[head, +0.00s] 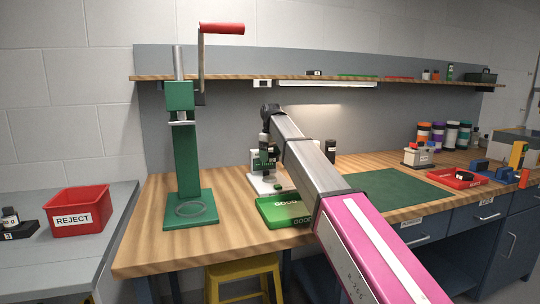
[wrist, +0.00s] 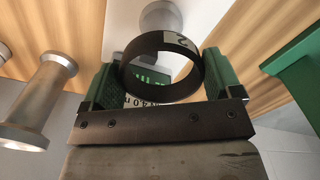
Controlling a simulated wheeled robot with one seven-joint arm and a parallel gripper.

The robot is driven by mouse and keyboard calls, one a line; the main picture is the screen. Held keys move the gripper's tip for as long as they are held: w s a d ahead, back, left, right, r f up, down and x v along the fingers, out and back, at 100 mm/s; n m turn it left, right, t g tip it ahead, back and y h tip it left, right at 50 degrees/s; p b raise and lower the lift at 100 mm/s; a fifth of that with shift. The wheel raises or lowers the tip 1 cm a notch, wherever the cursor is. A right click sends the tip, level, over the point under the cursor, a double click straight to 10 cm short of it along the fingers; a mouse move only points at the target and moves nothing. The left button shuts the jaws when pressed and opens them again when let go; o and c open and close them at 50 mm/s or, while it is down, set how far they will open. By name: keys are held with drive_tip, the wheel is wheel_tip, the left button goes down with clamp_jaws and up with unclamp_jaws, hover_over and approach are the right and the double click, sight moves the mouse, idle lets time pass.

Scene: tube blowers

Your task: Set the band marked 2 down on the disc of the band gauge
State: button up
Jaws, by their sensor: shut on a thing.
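The band marked 2 (wrist: 190,85) is a dark ring with a pale label reading 2. In the wrist view it sits between the two green-padded fingers of my gripper (wrist: 158,78), which is shut on it. In the head view my gripper (head: 267,148) is small and partly hidden by my arm, above a white-based device (head: 265,187) that looks like the band gauge. In the wrist view a silver round-headed post (wrist: 160,18) shows behind the band; I cannot tell whether it is the gauge's disc. The band looks apart from it.
A green hand press (head: 188,160) with a red handle stands left. A green GOOD tray (head: 275,212) sits close in front of the device. A red REJECT bin (head: 77,210) stands on the left table. A green mat (head: 385,190) lies right of my arm.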

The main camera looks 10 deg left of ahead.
drive_tip(key=shift+f, duration=0.1)
hover_over(271, 178)
drive_tip(key=shift+w+f, duration=0.1)
drive_tip(key=shift+f, duration=2.05)
drive_tip(key=shift+f, duration=2.2)
drive_tip(key=o, duration=0.7)
drive_tip(key=shift+r, duration=0.1)
wheel_tip(271, 178, up, 11)
drive_tip(key=shift+f, duration=0.15)
